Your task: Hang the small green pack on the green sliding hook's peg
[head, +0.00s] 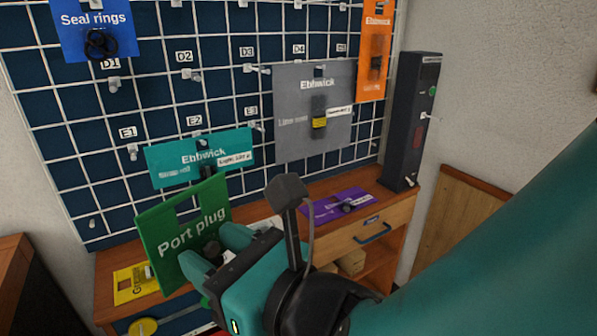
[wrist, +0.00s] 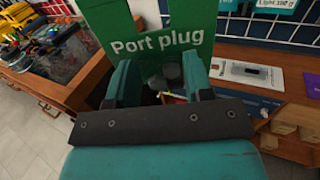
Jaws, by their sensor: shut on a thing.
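My gripper (head: 214,250) is shut on the green pack labelled "Port plug" (head: 172,250). The pack is held tilted, in front of the pegboard's lower left and above the bench. In the wrist view the pack (wrist: 150,22) rises beyond my two teal fingers (wrist: 162,84), with dark round parts between them. A cut-out shows near the pack's upper edge in the head view. I cannot make out a green sliding hook or its peg in either view; the pack and my arm hide part of the board and bench.
The blue pegboard (head: 60,130) has several labelled pegs. Teal (head: 180,170), grey (head: 300,90), orange (head: 375,30) and blue (head: 80,30) packs hang there. Yellow (head: 125,290) and purple (head: 325,210) packs lie on the wooden bench (head: 115,260). A dark column (head: 412,115) stands at right.

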